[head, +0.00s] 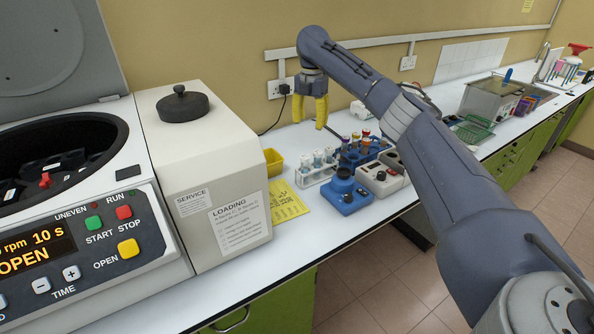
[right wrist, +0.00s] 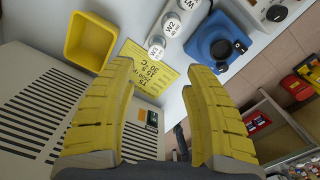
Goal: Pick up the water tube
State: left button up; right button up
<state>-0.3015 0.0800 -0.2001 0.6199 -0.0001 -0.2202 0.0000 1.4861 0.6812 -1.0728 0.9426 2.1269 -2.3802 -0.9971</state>
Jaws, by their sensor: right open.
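Several pale-capped tubes (head: 318,158) stand in a white rack (head: 312,181) on the bench. In the right wrist view, caps marked W2 (right wrist: 172,27) and W3 (right wrist: 157,44) show near the top edge, beyond my fingertips. These look like the water tubes. My right gripper (head: 308,124), with yellow fingers, is open and empty above the back of the bench, behind and above the white rack. In the right wrist view its fingers (right wrist: 155,76) are spread wide with nothing between them. My left gripper is not in view.
A blue rack (head: 352,160) with coloured-cap tubes stands right of the white rack. A blue device (head: 347,196) and a white device (head: 380,179) sit in front. A yellow tray (head: 273,163) and yellow note (head: 284,205) lie left. An open centrifuge (head: 75,190) fills the left.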

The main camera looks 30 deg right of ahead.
aim_at(303, 156)
jog(key=shift+n, duration=0.7)
jog(key=f, duration=0.3)
jog(key=a+f, duration=0.1)
jog(key=f, duration=0.3)
jog(key=a+f, duration=0.1)
jog(key=f, duration=0.3)
jog(key=shift+w+a, duration=0.1)
jog(key=shift+a, duration=0.05)
jog(key=shift+s+f, duration=0.15)
jog(key=shift+f, duration=1.2)
jog(key=shift+s+f, duration=0.1)
jog(key=shift+f, duration=1.2)
jog(key=shift+c, duration=0.5)
grip_shut()
